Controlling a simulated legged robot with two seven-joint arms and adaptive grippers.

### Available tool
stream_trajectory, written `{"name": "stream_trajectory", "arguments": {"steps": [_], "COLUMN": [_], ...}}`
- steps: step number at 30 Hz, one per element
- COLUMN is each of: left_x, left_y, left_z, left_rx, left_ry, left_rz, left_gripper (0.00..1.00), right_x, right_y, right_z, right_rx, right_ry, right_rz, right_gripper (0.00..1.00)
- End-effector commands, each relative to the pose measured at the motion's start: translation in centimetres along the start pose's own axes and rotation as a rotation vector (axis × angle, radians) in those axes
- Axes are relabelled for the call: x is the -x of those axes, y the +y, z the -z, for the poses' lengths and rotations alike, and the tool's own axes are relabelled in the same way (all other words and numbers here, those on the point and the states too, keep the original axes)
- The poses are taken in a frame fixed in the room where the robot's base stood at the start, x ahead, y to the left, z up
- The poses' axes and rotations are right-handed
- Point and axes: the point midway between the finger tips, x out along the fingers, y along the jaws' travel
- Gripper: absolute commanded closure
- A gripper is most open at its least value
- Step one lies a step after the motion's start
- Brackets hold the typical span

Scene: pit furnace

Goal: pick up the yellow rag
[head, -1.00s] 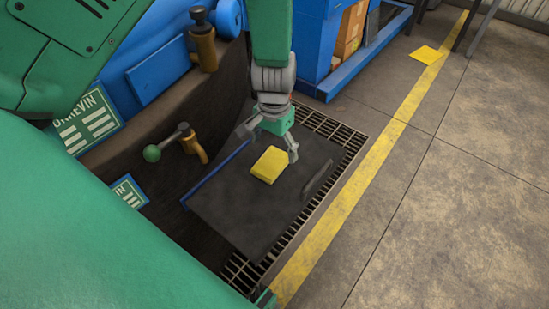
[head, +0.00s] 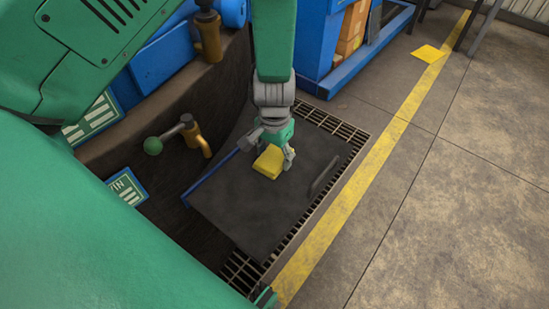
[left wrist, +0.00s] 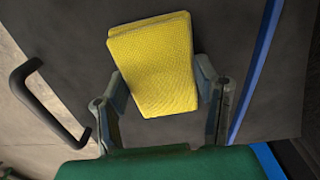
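The yellow rag (head: 269,161) is a folded, thick block lying on a dark flat panel (head: 250,205). My left gripper (head: 268,153) is directly over the rag in the head view, with a finger on each side of it. In the left wrist view, the rag (left wrist: 155,65) lies between the two open fingers (left wrist: 160,75). The fingers are close to its side edges; I cannot tell whether either touches it.
The panel has a dark bar handle (head: 323,176) to the right of the rag and a blue edge (head: 212,176) at left. A green-knobbed lever (head: 153,146) stands left. A flat yellow piece (head: 428,54) lies on the floor, far right.

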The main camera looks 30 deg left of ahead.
Motion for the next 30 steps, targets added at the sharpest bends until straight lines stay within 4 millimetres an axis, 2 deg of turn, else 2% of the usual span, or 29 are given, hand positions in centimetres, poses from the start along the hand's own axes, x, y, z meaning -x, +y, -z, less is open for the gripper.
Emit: {"name": "stream_trajectory", "arguments": {"steps": [8,11,21,25,30], "left_x": [0.2,1.5,8.2,9.6,10.0], "left_y": [0.1,0.0,0.0,0.0,0.0], "left_z": [-0.1,-0.1,0.0,0.0,-0.1], "left_rx": [-0.002,-0.003,-0.002,-0.003,-0.002], "left_ry": [-0.003,-0.002,0.0,-0.001,-0.002], "left_rz": [0.004,0.003,0.003,0.003,0.003], "left_gripper": [0.73,0.73,0.73,0.73,0.73], "right_x": [0.1,0.7,3.1,3.5,3.5], "right_y": [0.0,0.0,0.1,0.1,0.1], "right_z": [0.0,0.0,0.2,0.2,0.2], "right_rx": [0.0,-0.001,-0.001,-0.001,-0.001], "right_ry": [0.0,0.0,0.0,0.0,0.0], "right_rz": [0.0,0.0,0.0,0.0,0.0], "right_gripper": [1.0,1.0,1.0,1.0,1.0]}}
